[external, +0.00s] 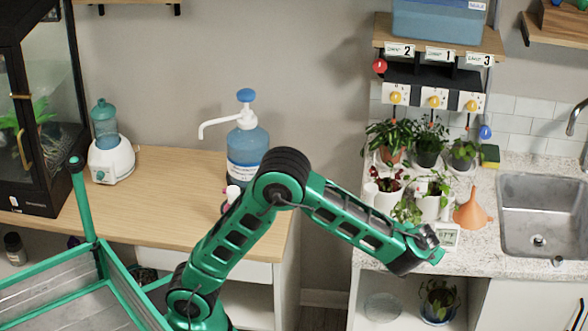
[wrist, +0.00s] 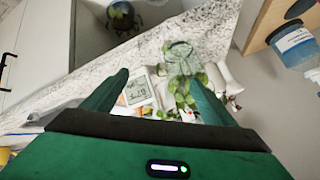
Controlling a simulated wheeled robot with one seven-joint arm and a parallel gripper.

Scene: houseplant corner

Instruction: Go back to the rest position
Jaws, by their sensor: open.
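My green arm reaches right from its base in the external view. My gripper (external: 432,247) hangs at the front edge of the granite counter (external: 370,256), beside a small white digital display (external: 449,235). In the wrist view my gripper (wrist: 157,84) has its two green fingers apart, with nothing held between them. The white display (wrist: 138,91) and a leafy plant (wrist: 181,95) show beyond and between the fingers. The fingertips' exact distance from these things is hard to tell.
Several potted plants (external: 428,145) stand on the counter under a numbered dispenser (external: 434,98). An orange funnel (external: 472,212) and a steel sink (external: 545,215) are to the right. A blue pump bottle (external: 247,150) stands on the wooden table (external: 170,190) behind my arm.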

